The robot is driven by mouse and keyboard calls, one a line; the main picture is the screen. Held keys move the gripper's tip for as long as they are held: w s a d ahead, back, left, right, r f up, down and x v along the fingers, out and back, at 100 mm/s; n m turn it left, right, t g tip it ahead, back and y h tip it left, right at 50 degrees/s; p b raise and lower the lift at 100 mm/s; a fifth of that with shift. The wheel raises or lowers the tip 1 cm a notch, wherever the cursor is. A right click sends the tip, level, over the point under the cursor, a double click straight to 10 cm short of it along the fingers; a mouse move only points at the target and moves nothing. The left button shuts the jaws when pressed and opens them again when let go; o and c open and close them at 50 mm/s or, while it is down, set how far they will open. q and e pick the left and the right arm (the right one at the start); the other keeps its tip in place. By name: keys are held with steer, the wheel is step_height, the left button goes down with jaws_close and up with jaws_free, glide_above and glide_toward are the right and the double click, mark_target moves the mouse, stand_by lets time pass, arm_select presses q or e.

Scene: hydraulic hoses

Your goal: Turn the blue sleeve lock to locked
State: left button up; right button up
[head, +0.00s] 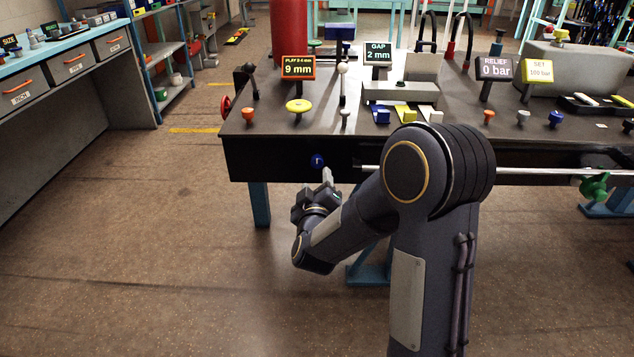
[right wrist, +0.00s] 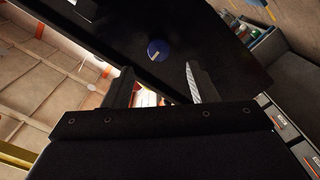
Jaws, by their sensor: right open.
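The blue sleeve lock (head: 318,161) is a small round knob with a pale mark, on the dark front face of the workbench (head: 270,160). In the right wrist view the blue knob (right wrist: 158,50) lies ahead of the fingers, between their lines, with its pale mark tilted. My right gripper (head: 327,176) is just below and a little right of the knob in the head view, and looks apart from it. In the right wrist view my right gripper (right wrist: 160,85) has its two fingers spread, with nothing between them. My left gripper is in neither view.
A silver rod (head: 520,171) runs along the bench front to a green valve (head: 594,187). A red handwheel (head: 225,107) sits at the left corner. Knobs and displays such as the 9 mm sign (head: 298,68) stand on top. The floor at left is clear.

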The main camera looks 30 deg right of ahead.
mark_target(317, 164)
steer(key=x, duration=0.7)
steer(key=shift+w+d+b, duration=0.3)
steer(key=shift+b, duration=0.1)
steer(key=c, duration=1)
